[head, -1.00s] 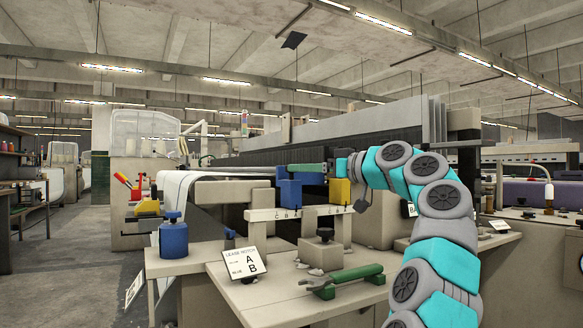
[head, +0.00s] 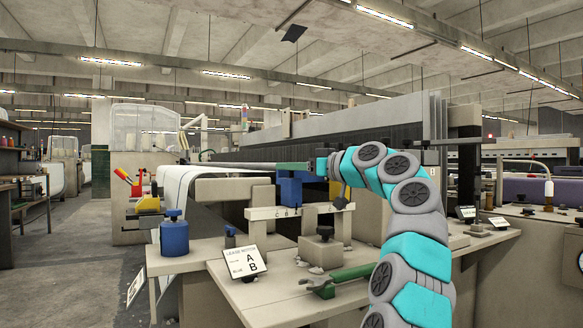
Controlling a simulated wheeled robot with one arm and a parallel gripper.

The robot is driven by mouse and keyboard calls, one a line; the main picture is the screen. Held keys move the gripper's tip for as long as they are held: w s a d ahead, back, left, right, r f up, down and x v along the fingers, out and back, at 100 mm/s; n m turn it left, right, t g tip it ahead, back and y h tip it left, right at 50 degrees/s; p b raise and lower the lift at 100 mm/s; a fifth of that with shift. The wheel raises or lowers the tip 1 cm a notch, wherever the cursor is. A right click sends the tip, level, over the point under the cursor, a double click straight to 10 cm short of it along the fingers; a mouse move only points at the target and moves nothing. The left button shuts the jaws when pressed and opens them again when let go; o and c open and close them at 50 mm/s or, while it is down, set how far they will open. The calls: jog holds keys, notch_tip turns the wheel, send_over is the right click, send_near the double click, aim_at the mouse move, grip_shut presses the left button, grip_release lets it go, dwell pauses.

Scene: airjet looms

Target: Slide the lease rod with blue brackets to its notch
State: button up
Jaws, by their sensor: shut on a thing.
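The lease rod (head: 232,164) runs level across the loom, grey with a green section (head: 292,166) at its right end. My gripper (head: 318,165) is shut at that green end; its fingers are small and partly hidden. A blue bracket (head: 290,192) stands just below the green section; whether they touch is unclear. A yellow bracket (head: 335,189) shows beside it, mostly hidden behind my arm. Below is a pale notch bar (head: 262,213) marked with letters including C, B and A. The notches themselves are too small to make out. A sign (head: 244,263) headed LEASE NOTCH shows A above B.
A green-handled tool (head: 345,279) lies on the front table (head: 285,300). A blue pot (head: 174,236) and a dark-knobbed block (head: 322,247) stand on the tabletops. A yellow-and-red device (head: 148,205) is at left. The aisle (head: 70,250) on the left is clear.

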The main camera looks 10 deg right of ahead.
grip_shut()
dwell(0.8)
